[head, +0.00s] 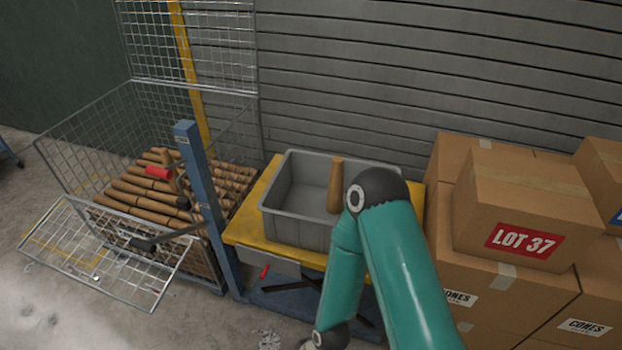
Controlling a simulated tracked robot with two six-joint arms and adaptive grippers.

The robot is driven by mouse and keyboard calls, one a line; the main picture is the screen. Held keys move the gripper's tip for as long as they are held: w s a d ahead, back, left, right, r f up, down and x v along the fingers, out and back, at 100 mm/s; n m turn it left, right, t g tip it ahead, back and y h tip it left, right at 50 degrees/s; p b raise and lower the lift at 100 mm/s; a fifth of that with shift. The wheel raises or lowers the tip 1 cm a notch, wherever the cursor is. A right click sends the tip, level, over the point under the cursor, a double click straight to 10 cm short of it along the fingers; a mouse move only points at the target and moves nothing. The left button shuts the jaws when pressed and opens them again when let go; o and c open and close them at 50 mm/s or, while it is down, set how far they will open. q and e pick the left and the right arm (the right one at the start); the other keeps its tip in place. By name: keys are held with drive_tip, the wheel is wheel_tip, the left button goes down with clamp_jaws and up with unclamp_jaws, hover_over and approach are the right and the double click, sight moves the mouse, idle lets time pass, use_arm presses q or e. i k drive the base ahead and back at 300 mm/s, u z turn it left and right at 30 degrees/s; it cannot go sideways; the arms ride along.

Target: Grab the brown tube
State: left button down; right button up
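One brown tube (335,184) stands nearly upright, slightly tilted, in the grey bin (292,226), toward its right side. Its lower end is inside the bin, and my arm's elbow is close to its right in the picture. Several more brown tubes (150,197) lie stacked in the wire cage (78,140) at the left. My teal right arm rises from the bottom right, bends in front of the bin and runs down to the bottom edge. No gripper fingers can be made out at its end. My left gripper is out of view.
The bin rests on a yellow-topped lift table (243,225) with a blue post (200,175) and red-gripped handle. The cage's front flap (105,260) hangs open. Stacked cardboard boxes (520,210) stand close at the right. A slatted wall (400,70) is behind.

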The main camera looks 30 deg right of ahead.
sight(334, 204)
drive_tip(key=z, duration=0.15)
drive_tip(key=i, duration=0.75)
drive_tip(key=z, duration=0.55)
